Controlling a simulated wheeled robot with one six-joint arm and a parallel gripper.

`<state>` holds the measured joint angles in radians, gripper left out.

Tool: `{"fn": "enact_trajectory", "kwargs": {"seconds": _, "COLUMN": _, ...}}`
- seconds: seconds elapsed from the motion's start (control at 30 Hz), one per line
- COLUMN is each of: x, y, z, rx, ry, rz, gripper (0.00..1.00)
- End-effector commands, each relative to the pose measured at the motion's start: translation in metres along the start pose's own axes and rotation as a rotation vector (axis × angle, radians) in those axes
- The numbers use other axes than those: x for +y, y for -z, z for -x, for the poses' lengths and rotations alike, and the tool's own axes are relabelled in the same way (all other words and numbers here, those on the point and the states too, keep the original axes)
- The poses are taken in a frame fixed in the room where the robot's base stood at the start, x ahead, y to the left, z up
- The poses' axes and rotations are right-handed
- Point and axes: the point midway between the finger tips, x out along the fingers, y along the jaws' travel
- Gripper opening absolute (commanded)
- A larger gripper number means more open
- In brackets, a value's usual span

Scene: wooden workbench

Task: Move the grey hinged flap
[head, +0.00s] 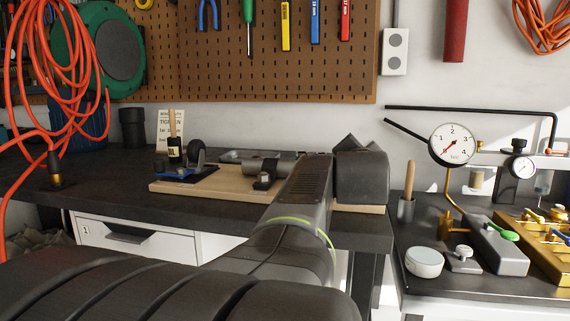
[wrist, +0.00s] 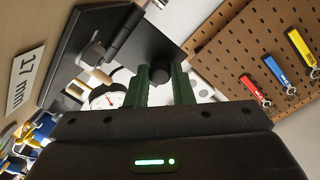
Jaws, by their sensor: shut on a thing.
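My gripper shows in the wrist view (wrist: 163,86), with two green-padded fingers close together around a small dark rounded piece (wrist: 157,74). A wooden board (head: 213,185) on the bench carries grey metal parts, including a grey cylinder (head: 261,167) left of my arm.
A dial gauge (head: 452,144), a round white-topped piece (head: 424,262) and brass parts crowd the right bench. A pegboard (head: 270,70) stands behind. Orange cable (head: 62,60) hangs left.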

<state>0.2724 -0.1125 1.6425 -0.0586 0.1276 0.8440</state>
Motion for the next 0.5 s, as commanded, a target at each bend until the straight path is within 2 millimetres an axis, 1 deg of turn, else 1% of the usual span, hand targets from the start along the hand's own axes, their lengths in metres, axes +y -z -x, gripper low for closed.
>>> {"fn": "enact_trajectory", "kwargs": {"seconds": 0.43, "x": -0.0005, "y": 0.0008, "z": 0.0006, "rx": 0.006, "ry": 0.006, "rz": 0.0, "gripper": 0.0}}
{"fn": "enact_trajectory", "kwargs": {"seconds": 0.47, "x": -0.0005, "y": 0.0008, "z": 0.0006, "rx": 0.006, "ry": 0.006, "rz": 0.0, "gripper": 0.23}}
{"fn": "enact_trajectory", "kwargs": {"seconds": 0.5, "x": -0.0005, "y": 0.0008, "z": 0.0006, "rx": 0.006, "ry": 0.006, "rz": 0.0, "gripper": 0.31}}
